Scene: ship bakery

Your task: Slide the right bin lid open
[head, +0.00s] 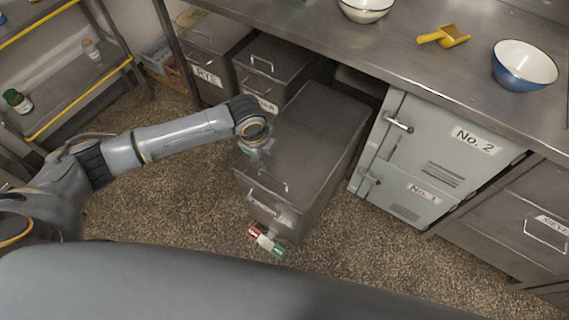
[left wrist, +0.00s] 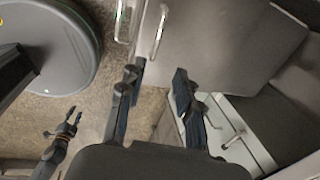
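The right bin (head: 325,187) is a grey metal box standing out from under the counter. Its flat lid (head: 318,120) covers the top, with a bar handle (head: 268,184) near the front edge. The lid (left wrist: 215,40) and its handle (left wrist: 159,30) also show in the left wrist view. My right gripper (left wrist: 70,120) shows small in that view, fingers apart and empty, away from the bin.
Two other bins, one labelled RYE (head: 207,77), stand behind to the left. A pale cabinet (head: 425,160) with latches is close on the right. The counter (head: 330,35) overhangs the bin's back. A red, white and green item (head: 265,242) shows before the bin. Speckled floor is clear at left.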

